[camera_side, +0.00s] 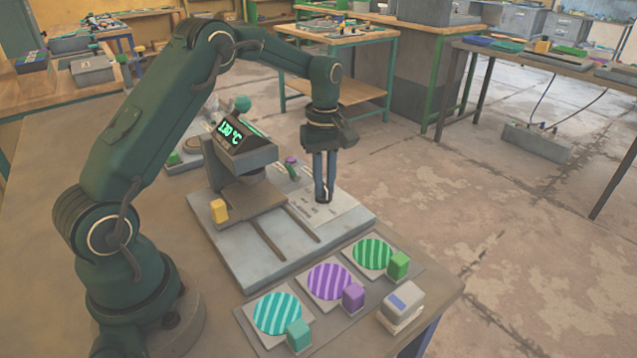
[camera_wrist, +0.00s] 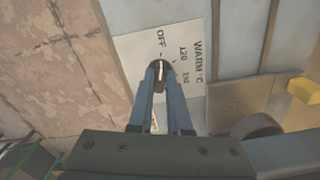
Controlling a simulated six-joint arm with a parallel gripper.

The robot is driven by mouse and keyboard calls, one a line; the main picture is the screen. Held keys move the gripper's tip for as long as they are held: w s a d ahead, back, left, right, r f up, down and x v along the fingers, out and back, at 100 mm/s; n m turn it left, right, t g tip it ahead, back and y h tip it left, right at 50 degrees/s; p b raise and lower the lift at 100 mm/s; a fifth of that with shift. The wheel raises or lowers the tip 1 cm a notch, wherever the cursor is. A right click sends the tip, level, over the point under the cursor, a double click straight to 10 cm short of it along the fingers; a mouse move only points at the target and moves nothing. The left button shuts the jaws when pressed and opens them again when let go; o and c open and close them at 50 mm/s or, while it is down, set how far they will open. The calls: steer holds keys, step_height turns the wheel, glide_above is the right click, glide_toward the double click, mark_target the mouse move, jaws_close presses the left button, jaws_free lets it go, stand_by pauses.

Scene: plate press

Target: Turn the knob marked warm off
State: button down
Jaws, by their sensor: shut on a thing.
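The warm knob (camera_wrist: 161,67) is small, dark and round, with a pale mark. It sits on a white panel (camera_wrist: 138,48) printed "WARM °C", "OFF" and several numbers. The word "OFF" lies just beyond the knob in the wrist view; I cannot tell exactly which print the pale mark points at. My gripper (camera_wrist: 160,76) is shut on the knob, one finger on each side. In the side view my gripper (camera_side: 323,198) points straight down onto the panel (camera_side: 342,208) at the right of the press base, and the fingers mostly hide the knob.
Striped teal (camera_side: 277,313), purple (camera_side: 330,281) and green (camera_side: 372,253) discs lie in front with matching blocks. A pale box (camera_side: 404,303) stands near the table edge.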

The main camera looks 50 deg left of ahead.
mark_target(324, 187)
steer(key=shift+r+n, duration=0.1)
steer(key=shift+n, duration=0.2)
steer(key=c, duration=0.9)
jaws_free()
steer(key=shift+o, duration=0.2)
steer(key=shift+r, duration=2.5)
